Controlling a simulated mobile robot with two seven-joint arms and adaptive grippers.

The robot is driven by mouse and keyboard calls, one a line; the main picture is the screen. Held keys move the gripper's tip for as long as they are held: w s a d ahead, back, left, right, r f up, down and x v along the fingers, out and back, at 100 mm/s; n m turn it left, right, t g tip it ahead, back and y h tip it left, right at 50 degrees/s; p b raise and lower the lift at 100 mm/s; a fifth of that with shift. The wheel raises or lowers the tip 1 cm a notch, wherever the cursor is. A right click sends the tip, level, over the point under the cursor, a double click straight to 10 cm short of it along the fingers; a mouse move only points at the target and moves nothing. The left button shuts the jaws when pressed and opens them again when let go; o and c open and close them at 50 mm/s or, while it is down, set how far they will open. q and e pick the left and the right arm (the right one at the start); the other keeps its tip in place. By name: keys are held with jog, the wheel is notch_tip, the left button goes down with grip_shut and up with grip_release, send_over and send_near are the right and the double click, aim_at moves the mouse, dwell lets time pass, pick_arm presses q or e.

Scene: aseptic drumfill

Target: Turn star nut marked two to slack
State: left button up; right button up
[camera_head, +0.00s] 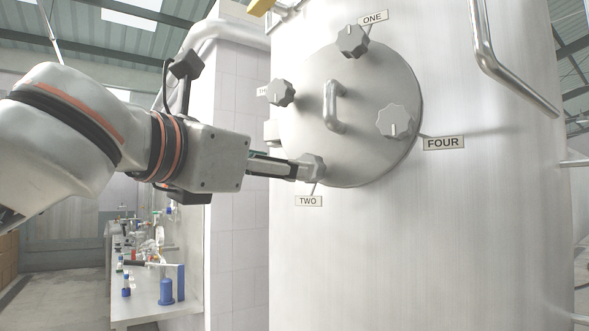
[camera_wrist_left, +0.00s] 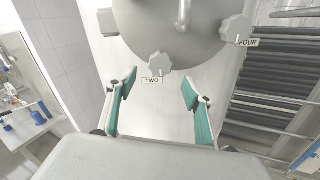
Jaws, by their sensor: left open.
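The star nut marked two (camera_head: 312,167) is a grey lobed knob at the lower edge of the round steel cover (camera_head: 350,155), above its TWO label (camera_head: 308,201). My left gripper (camera_head: 298,171) comes in from the left, its fingertips beside the nut and partly overlapping it. In the left wrist view the star nut (camera_wrist_left: 158,64) shows beyond the open fingers, in line with the gap of my left gripper (camera_wrist_left: 159,78). The gap is empty; no contact with the nut can be made out. My right gripper is out of view.
Star nuts ONE (camera_head: 352,41), FOUR (camera_head: 394,121) and a third at left (camera_head: 281,92) ring the cover. A bent handle (camera_head: 334,107) sticks out from its middle. A steel pipe (camera_head: 489,50) runs at right. A cluttered bench (camera_head: 150,307) stands lower left.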

pick_arm(q)
jog(key=x, duration=0.7)
jog(key=shift+w+d, duration=0.25)
jog(key=c, duration=1.1)
